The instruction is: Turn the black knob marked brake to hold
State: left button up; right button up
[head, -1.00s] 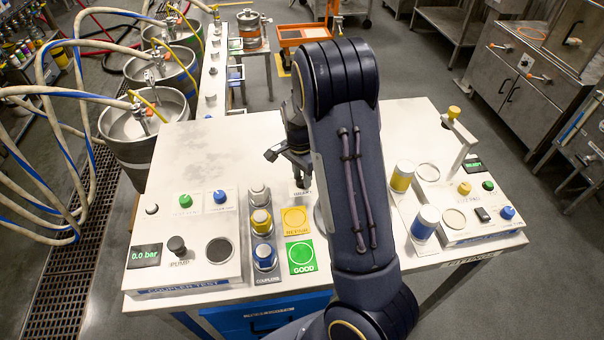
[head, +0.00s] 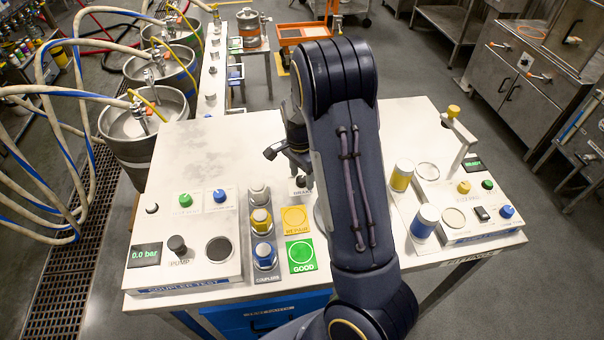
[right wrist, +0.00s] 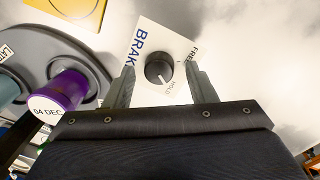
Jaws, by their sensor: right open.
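The black knob (right wrist: 159,68) sits on a white plate (right wrist: 150,38) marked BRAKE and FREE in the right wrist view. A pale line on the knob points to its lower right, toward small lettering that looks like HOLD. In the head view the knob (head: 300,181) shows beside my right arm, just above its label. My right gripper (right wrist: 160,66) is open, with one finger on either side of the knob in the picture and gaps between. I cannot tell how far above it the fingertips are. In the head view my right gripper (head: 289,160) is partly hidden by my arm.
A purple-sided cup (right wrist: 62,92) stands in a grey holder (right wrist: 92,62) left of the gripper in the wrist view. In the head view, couplers (head: 262,220), yellow REPAIR (head: 295,218) and green GOOD (head: 301,256) pads lie nearby. The table (head: 225,140) behind is clear.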

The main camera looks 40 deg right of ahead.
aim_at(301, 177)
jog(key=shift+r, duration=0.1)
jog(key=r, duration=0.7)
jog(key=shift+w+r, duration=0.2)
jog(key=shift+r, duration=0.1)
